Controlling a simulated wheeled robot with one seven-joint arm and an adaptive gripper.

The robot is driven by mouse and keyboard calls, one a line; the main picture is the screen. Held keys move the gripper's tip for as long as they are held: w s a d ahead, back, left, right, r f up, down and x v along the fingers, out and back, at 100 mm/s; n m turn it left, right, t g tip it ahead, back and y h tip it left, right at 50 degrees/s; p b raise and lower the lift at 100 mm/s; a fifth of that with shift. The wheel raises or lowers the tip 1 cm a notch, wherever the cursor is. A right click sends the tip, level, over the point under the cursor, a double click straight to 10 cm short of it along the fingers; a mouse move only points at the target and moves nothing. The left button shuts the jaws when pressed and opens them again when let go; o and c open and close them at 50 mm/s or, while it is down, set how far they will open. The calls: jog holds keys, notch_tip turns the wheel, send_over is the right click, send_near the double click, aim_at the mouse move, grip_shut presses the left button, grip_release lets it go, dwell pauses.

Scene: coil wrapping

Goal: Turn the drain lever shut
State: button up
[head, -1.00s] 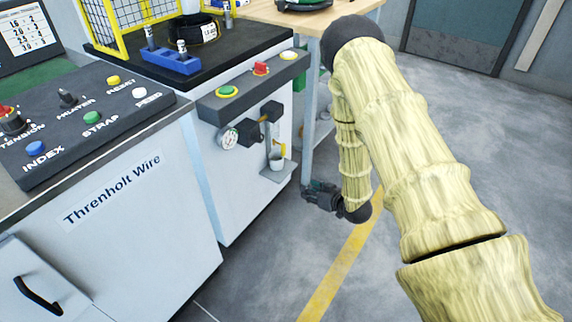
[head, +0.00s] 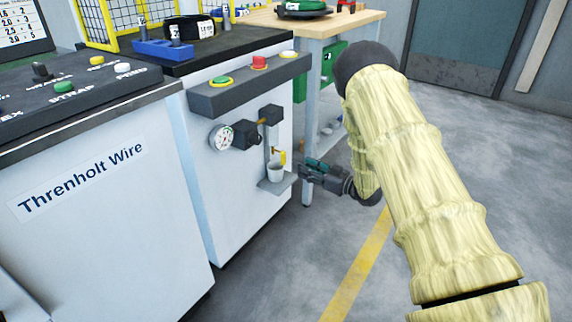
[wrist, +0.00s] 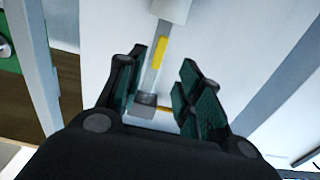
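In the wrist view the yellow lever (wrist: 160,52) lies ahead, between the lines of my two fingers. My gripper (head: 304,168) is just right of the lever in the head view, facing it, with a small gap apparent. In the wrist view my gripper (wrist: 160,82) has its dark green finger pads wide apart with nothing held. Whether the lever is within finger reach cannot be told.
A pressure gauge (head: 221,138) and a black valve block (head: 245,133) sit left of the lever. A button panel (head: 250,82) juts out above. The cup stands on a small shelf (head: 277,185). A workbench leg (head: 311,130) is close behind my gripper. Floor to the right is clear.

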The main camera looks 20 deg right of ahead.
aim_at(285, 159)
jog(key=b+x, duration=0.3)
jog(key=x, duration=0.4)
jog(key=shift+w+a+f, duration=0.15)
jog(key=shift+w+a, duration=0.1)
jog(key=shift+w, duration=0.1)
jog(key=shift+x, duration=0.85)
grip_shut()
